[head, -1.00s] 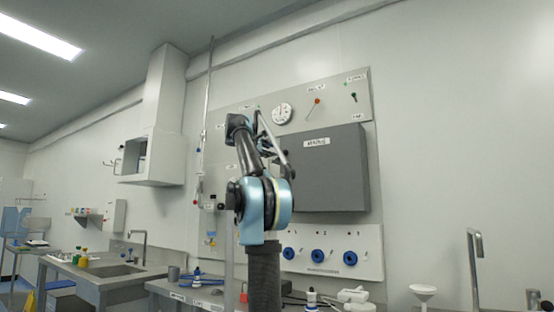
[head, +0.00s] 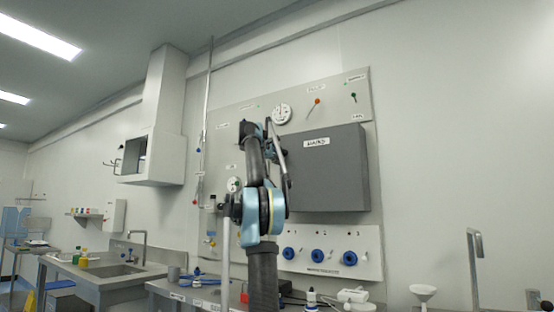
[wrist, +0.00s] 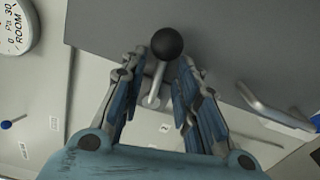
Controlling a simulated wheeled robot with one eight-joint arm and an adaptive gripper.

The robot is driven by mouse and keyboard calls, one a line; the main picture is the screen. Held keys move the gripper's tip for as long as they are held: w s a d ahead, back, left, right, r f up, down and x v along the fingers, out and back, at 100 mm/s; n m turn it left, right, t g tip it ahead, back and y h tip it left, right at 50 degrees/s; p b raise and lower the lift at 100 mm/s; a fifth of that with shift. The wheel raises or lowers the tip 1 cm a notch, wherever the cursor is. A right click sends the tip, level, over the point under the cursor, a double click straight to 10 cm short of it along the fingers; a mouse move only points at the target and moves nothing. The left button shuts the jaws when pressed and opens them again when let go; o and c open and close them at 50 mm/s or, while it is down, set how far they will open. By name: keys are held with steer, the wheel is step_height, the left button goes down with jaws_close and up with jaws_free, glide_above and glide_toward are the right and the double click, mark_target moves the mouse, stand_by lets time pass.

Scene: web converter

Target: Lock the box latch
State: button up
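The grey box (head: 330,175) hangs on the wall panel with its lid shut. In the wrist view its grey face (wrist: 230,30) fills the top. The latch shows there as a metal lever (wrist: 155,84) with a black ball knob (wrist: 167,43). My gripper (wrist: 164,66) is open, with one blue-padded finger on each side of the lever and the knob at the fingertips. I cannot tell whether a finger touches it. In the head view my gripper (head: 279,155) is at the box's left edge, and the latch is hard to make out there.
A metal bar handle (wrist: 272,108) stands out at the right in the wrist view. Blue knobs (head: 318,256) line the panel below. A thin vertical pipe (head: 203,130) runs to the left.

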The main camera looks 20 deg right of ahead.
jaws_close()
steer(key=shift+s+d+f+m, duration=0.15)
steer(key=shift+f+m, duration=0.4)
steer(key=shift+m, duration=0.65)
steer(key=shift+c, duration=0.9)
jaws_free()
steer(key=shift+o, duration=0.9)
steer(key=shift+s, duration=0.1)
